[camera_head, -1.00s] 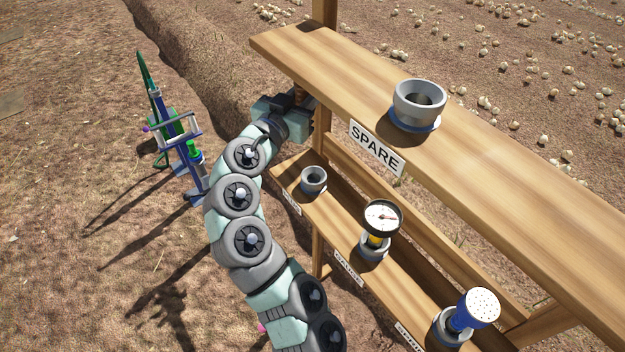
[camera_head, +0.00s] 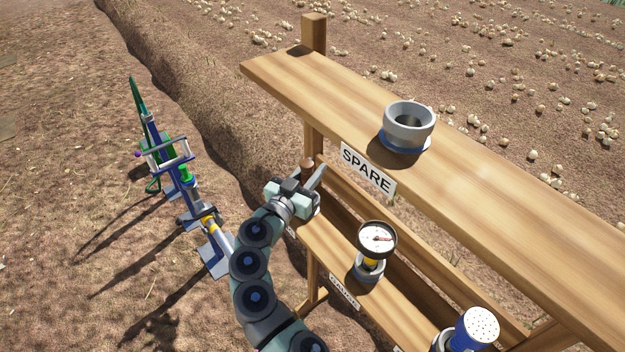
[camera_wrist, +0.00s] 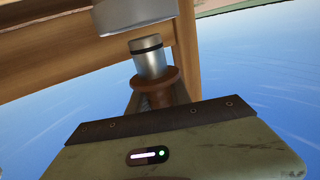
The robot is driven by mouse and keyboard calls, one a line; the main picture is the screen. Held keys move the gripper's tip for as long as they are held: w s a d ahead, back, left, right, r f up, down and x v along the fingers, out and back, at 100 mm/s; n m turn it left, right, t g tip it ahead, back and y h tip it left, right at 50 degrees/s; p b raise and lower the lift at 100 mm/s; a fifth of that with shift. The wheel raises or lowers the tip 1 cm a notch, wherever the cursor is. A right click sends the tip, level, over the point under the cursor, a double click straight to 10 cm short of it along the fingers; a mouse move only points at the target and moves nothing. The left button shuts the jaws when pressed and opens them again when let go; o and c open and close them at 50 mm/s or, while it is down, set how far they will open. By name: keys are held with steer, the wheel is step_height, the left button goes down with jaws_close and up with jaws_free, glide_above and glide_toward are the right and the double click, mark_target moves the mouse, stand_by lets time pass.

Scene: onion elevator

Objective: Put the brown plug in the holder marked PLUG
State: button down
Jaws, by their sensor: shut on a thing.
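In the wrist view the plug (camera_wrist: 150,62) has a brown flange and a metal end with a black ring. That metal end points at a grey cup-shaped holder (camera_wrist: 133,12), close to it; I cannot tell whether they touch.
An upper shelf (camera_head: 480,165) marked SPARE bears an empty grey holder (camera_head: 408,122). On the lower shelf a gauge (camera_head: 377,238) and a blue sprinkler head (camera_head: 474,330) stand in holders to the right. A wooden post (camera_head: 314,120) rises behind my gripper. Machinery (camera_head: 170,160) stands at left.

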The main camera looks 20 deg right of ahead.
step_height(320, 180, down, 4)
steer(key=shift+r, duration=0.2)
steer(key=shift+f+b, duration=0.4)
steer(key=shift+b, duration=0.35)
steer(key=c, duration=1.2)
jaws_free()
steer(key=shift+r, duration=0.1)
steer(key=shift+r+p, duration=0.45)
steer(key=shift+p, duration=0.25)
steer(key=b+v, duration=0.1)
steer(key=v, duration=1.1)
steer(key=shift+s+f, duration=0.1)
